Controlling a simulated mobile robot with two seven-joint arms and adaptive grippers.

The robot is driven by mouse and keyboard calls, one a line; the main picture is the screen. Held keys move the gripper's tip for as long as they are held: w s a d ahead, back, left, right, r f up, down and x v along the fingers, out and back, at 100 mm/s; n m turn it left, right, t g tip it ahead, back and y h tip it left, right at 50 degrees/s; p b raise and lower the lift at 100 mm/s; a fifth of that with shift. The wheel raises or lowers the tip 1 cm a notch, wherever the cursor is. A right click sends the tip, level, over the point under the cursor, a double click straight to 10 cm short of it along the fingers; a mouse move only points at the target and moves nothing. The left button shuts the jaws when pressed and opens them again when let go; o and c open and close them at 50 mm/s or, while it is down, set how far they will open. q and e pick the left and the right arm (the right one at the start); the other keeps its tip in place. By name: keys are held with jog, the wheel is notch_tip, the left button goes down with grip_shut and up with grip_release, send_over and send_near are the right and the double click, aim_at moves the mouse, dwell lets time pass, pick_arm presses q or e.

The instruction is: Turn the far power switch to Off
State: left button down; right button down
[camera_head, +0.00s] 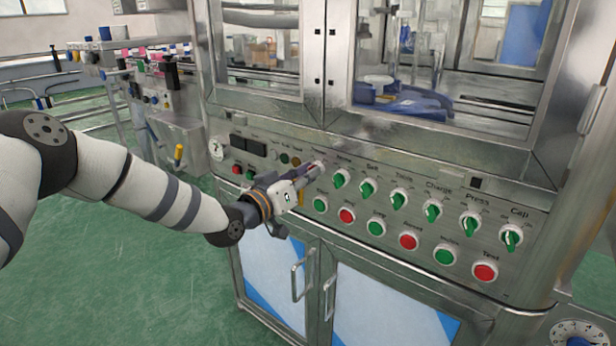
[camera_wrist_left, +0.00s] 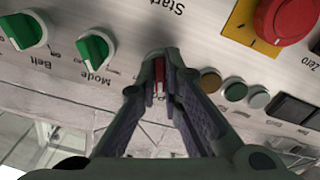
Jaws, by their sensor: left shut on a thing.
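The far power switch (camera_wrist_left: 160,68) is at the far left end of the upper knob row on the steel panel. My left gripper (camera_head: 316,167) reaches it from the left, and its fingers hide most of the switch. In the left wrist view the left gripper (camera_wrist_left: 160,88) is shut on the switch, with a bit of red showing between the fingertips. The switch's exact angle is hard to tell. My right gripper is not in view.
The green Mode knob (camera_wrist_left: 96,48) and Belt knob (camera_wrist_left: 25,30) sit beside the switch. A red stop button (camera_wrist_left: 288,14) on a yellow plate is close by. Round green and red buttons (camera_head: 346,216) line the row below. Cabinet doors with handles (camera_head: 303,275) are underneath.

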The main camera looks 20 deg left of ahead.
pick_arm(q)
jog(key=shift+f+n, duration=0.1)
jog(key=shift+n, duration=0.9)
jog(key=c, duration=1.7)
grip_release()
jog(key=v, duration=1.2)
